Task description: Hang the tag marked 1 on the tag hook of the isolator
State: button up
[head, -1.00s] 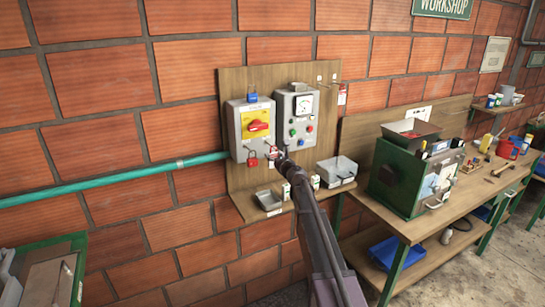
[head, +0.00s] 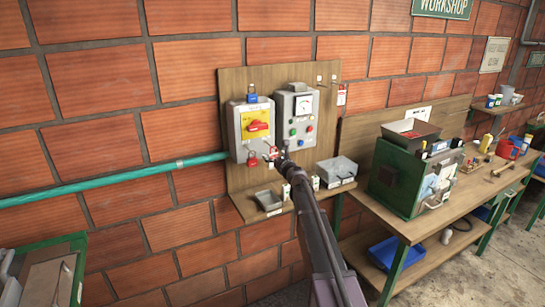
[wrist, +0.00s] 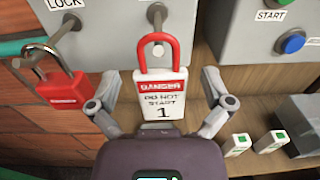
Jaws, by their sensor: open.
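The tag marked 1 (wrist: 162,100) is white with a red DANGER band and a red loop. It is upright below a metal tag hook (wrist: 157,14) on the isolator, and its loop meets the hook's end. My gripper (wrist: 160,84) is open, with one finger on each side of the tag and gaps between. The isolator (head: 251,128) is a grey box with a yellow plate and a red handle, on a wooden board. In the head view my gripper (head: 279,156) is at its lower right edge, and the tag there is too small to read.
A red padlock (wrist: 62,82) hangs close left of the gripper on the LOCK hook. A blue padlock (head: 252,97) is at the isolator's top. A start/stop box (head: 297,118) is to the right. Small trays and white-green items (wrist: 255,143) stand on the shelf below.

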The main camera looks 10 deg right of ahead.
jog(key=v, duration=1.2)
dwell(0.3)
jog(key=s+a+f+n+g+y, duration=0.1)
jog(key=s+a+f+n+g, duration=0.35)
jog(key=s+n, duration=0.45)
jog(key=s+a+f+n+g+y, duration=0.2)
jog(key=s+a+f+n+g, duration=0.3)
jog(key=n, duration=0.5)
jog(key=s+d+f+n+g+h, duration=0.2)
jog(key=s+f+n, duration=0.1)
jog(key=s, duration=0.4)
jog(key=s+d+f+n+g+h, duration=0.2)
jog(key=s+f+n+g+h, duration=0.1)
jog(key=s+n, duration=0.3)
jog(key=s+d+f+n+g+h, duration=0.2)
jog(key=s+f+n+h, duration=0.1)
jog(key=s, duration=0.5)
jog(key=shift+s+f+n+g+b, duration=0.35)
jog(key=shift+f+n+b, duration=0.15)
jog(key=shift+n, duration=0.3)
